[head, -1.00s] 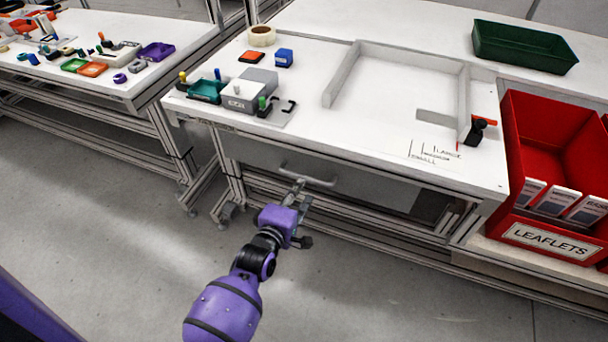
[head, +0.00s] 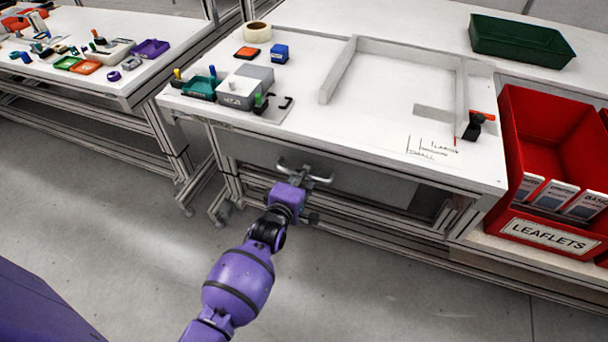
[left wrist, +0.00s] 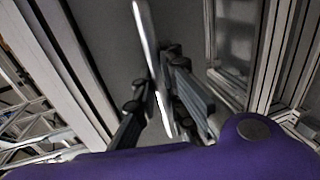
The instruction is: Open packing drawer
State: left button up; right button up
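The packing drawer's grey front (head: 368,190) is under the white worktop and looks shut. Its pale bar handle (head: 322,180) is partly covered by my left gripper (head: 304,174). In the left wrist view the drawer front (left wrist: 108,40) is a plain dark grey panel, and the handle (left wrist: 148,45) runs as a bright bar between the spread fingers of my left gripper (left wrist: 160,105). The fingers stand either side of the bar with gaps; contact cannot be made out. My right gripper is not in view.
The white worktop (head: 390,130) overhangs the drawer, with metal frame rails (head: 370,240) below. A red leaflets bin (head: 545,150) stands at the right. A stamp set (head: 240,90) and green tray (head: 520,42) are on top. The floor in front is clear.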

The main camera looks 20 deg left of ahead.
pick_arm(q)
grip_shut()
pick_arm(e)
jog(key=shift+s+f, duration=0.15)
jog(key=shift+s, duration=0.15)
pick_arm(q)
jog(key=f+p+v, duration=0.3)
jog(key=v, duration=1.1)
jog(key=s+f+p+v, duration=0.1)
jog(key=f+p+v, duration=0.2)
jog(key=v, duration=1.1)
jog(key=shift+s+r, duration=0.15)
jog(key=shift+s, duration=0.1)
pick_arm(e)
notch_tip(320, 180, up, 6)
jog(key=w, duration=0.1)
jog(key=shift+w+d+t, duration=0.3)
pick_arm(q)
jog(key=o, duration=0.7)
grip_release()
jog(key=shift+c, duration=0.2)
jog(key=shift+s, duration=0.15)
